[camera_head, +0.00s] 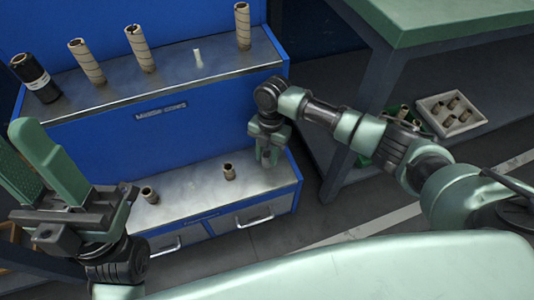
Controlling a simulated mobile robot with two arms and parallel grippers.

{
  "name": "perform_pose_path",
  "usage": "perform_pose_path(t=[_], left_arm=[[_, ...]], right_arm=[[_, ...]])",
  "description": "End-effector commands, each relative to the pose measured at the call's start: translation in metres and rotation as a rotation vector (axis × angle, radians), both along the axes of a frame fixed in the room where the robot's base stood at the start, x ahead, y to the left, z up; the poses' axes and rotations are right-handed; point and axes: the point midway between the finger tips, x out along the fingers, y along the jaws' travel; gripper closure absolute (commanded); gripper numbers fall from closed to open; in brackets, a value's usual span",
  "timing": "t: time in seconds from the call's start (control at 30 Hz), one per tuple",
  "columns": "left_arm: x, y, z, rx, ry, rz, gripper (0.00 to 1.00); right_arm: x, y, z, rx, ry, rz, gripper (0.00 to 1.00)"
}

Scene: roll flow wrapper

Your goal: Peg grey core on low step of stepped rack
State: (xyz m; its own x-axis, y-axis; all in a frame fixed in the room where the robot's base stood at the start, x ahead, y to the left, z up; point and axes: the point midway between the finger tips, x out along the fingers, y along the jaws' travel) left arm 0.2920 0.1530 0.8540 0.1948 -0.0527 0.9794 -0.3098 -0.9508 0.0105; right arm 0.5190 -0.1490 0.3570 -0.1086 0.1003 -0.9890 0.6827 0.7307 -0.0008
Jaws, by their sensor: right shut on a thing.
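The stepped rack (205,120) is blue with metal-topped steps. Its low step (190,192) carries two short brown cores, one at the left (149,194) and one nearer the middle (229,172). My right gripper (268,160) points down over the right end of the low step. It is shut on a small greyish thing, apparently the grey core, mostly hidden by the fingers. Whether that touches the step, or a peg stands beneath it, I cannot tell. My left gripper (38,165) is open and empty at the left, fingers pointing up.
The upper step holds several tall brown cores (141,48), a black roll (35,78) at the left and a bare pale peg (198,58). A green-topped table (440,18) stands at the right. Below it sits a white tray (450,128) of short cores beside a green bin (366,150).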

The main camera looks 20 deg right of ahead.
Motion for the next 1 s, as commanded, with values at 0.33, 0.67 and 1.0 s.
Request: perform_pose_path(t=[0.33,0.67,1.0], left_arm=[[-0.0002,-0.0005,0.0004,-0.001,-0.002,-0.002,0.64],[0.0003,-0.0005,0.0060,0.000,0.000,-0.002,0.64],[0.0005,-0.0005,0.0052,0.000,0.001,-0.001,0.64]], right_arm=[[0.0000,0.0002,-0.0002,0.000,0.000,0.000,1.00],[0.0001,0.0008,-0.0018,0.001,-0.001,0.000,1.00],[0.0001,0.0004,-0.0027,0.001,-0.001,0.000,0.49]])
